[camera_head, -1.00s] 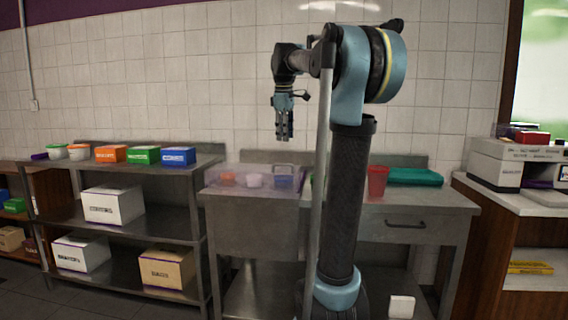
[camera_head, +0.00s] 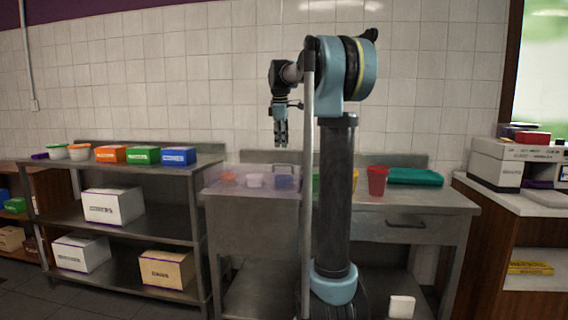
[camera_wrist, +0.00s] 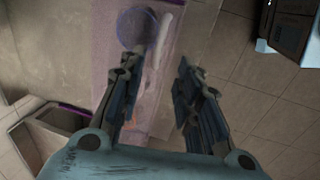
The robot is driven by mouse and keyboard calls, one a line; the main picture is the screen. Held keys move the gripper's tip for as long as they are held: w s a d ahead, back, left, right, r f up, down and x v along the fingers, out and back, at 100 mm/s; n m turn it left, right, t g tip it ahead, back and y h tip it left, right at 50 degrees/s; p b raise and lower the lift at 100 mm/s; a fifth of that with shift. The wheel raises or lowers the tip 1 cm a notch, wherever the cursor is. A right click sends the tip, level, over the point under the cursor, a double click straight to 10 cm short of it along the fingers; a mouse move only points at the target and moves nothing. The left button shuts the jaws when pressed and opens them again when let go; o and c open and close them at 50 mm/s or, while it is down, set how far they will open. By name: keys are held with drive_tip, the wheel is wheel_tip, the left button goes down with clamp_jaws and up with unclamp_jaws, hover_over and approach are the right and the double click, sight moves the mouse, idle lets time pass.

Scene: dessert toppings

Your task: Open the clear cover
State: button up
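The clear cover (camera_head: 238,187) is a see-through, pinkish box shape on the left part of the metal counter. An orange container (camera_head: 228,177), a white one (camera_head: 254,181) and a blue one (camera_head: 285,182) show through it. In the wrist view the cover (camera_wrist: 111,55) is a pinkish sheet, with a pale bar-like piece (camera_wrist: 166,35) and a round bluish shape (camera_wrist: 137,28) near the top. My gripper (camera_head: 281,146) points down above the cover's right part, apart from it. In the wrist view my gripper (camera_wrist: 158,68) has its fingers spread with nothing between them.
A green and a yellow item are partly hidden behind my arm. A metal shelf (camera_head: 95,217) with boxes is on the left.

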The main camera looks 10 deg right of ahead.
drive_tip(key=f, duration=0.3)
drive_tip(key=w+f, duration=0.1)
drive_tip(key=f, duration=0.5)
drive_tip(key=shift+w+d, duration=0.3)
drive_tip(key=shift+w, duration=0.05)
drive_tip(key=shift+c, duration=0.5)
